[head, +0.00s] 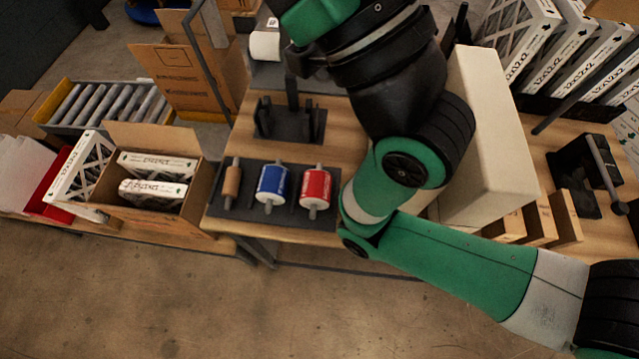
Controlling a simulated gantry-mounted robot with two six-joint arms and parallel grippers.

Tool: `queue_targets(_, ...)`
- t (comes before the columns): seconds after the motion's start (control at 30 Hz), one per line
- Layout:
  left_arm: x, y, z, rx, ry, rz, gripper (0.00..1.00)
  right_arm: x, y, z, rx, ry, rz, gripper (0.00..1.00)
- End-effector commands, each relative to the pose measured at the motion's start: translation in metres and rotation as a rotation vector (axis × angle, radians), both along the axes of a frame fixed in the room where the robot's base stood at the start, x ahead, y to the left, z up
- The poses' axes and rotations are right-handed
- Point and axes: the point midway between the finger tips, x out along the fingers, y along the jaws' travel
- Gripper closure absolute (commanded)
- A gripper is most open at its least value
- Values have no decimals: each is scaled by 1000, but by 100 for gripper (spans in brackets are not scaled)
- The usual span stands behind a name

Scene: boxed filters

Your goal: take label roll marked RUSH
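A red roll (315,188) and a blue roll (272,184) lie side by side on a dark tray (246,214) at the front of the wooden table. Each has pale print too small to read, so I cannot tell which is marked RUSH. A bare brown core (231,184) lies at the tray's left end. My green and black arm crosses the head view just right of the red roll and covers part of the table. Neither gripper shows in the head view.
A black stand (290,122) is behind the tray. A white roll (265,45) sits farther back. An open carton (151,215) of boxed filters is left. A large cream box (487,140) and a black device (589,172) are right. The floor in front is clear.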

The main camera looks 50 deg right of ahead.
Motion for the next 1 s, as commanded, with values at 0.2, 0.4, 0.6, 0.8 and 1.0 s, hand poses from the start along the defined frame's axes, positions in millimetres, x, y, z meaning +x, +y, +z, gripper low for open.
queue_targets(0.2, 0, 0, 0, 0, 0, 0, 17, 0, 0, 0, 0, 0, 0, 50)
queue_targets(0.4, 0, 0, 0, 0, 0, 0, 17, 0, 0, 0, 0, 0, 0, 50)
queue_targets(0.6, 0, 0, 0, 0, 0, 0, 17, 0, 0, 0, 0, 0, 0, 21)
queue_targets(0.8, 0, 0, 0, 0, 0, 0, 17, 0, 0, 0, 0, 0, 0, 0)
queue_targets(1.0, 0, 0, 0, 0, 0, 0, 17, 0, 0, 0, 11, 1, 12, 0)
